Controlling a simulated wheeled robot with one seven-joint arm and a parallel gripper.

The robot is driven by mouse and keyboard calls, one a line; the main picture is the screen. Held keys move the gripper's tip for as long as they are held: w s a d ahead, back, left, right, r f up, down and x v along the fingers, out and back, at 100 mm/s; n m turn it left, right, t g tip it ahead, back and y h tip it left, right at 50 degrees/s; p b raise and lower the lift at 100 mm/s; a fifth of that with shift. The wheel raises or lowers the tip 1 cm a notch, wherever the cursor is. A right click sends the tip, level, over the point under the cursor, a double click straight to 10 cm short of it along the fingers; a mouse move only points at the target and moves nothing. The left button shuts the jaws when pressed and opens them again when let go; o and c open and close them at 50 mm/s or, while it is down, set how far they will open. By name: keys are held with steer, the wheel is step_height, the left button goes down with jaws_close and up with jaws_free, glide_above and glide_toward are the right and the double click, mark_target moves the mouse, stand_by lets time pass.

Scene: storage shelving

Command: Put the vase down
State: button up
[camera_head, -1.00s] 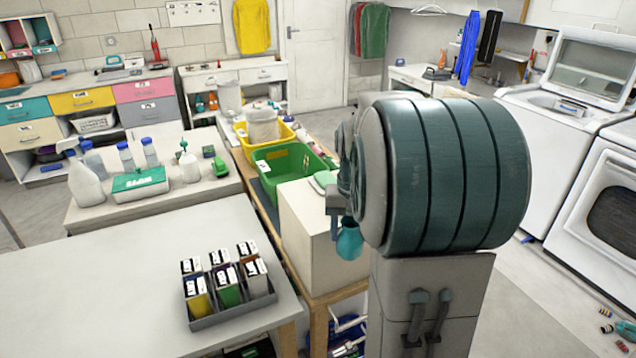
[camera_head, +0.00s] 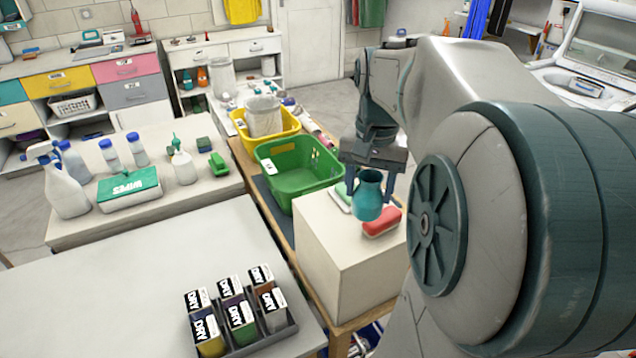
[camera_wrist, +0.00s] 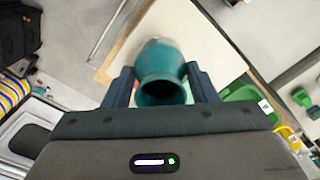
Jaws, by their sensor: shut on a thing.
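The teal vase (camera_head: 368,196) is upright at the top of a white box (camera_head: 345,250), near a red object and a pale green one. My gripper (camera_head: 370,170) comes from above and is shut on the vase. In the wrist view the vase (camera_wrist: 160,75) shows its open mouth between my two fingers (camera_wrist: 163,88). The vase covers part of the box top there. I cannot tell whether its base touches the box top.
A red block (camera_head: 382,222) lies on the box close to the vase. A green basket (camera_head: 290,175) and a yellow bin (camera_head: 255,130) stand behind and left. The white table (camera_head: 130,290) at front left is mostly bare, with a tray of DRY boxes (camera_head: 240,320).

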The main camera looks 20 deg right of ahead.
steer(key=shift+w+a+f+p, duration=0.25)
steer(key=shift+w+a+f, duration=0.4)
steer(key=shift+f, duration=0.55)
steer(key=shift+w+a+f+p, duration=0.2)
steer(key=shift+w+a+f, duration=0.4)
steer(key=shift+f, duration=0.6)
steer(key=shift+w+a+f+p, duration=0.25)
steer(key=shift+w+a+f, duration=0.35)
steer(key=shift+f, duration=0.6)
steer(key=shift+w+d+f, duration=0.1)
steer(key=o, duration=1.1)
steer(key=shift+c, duration=0.2)
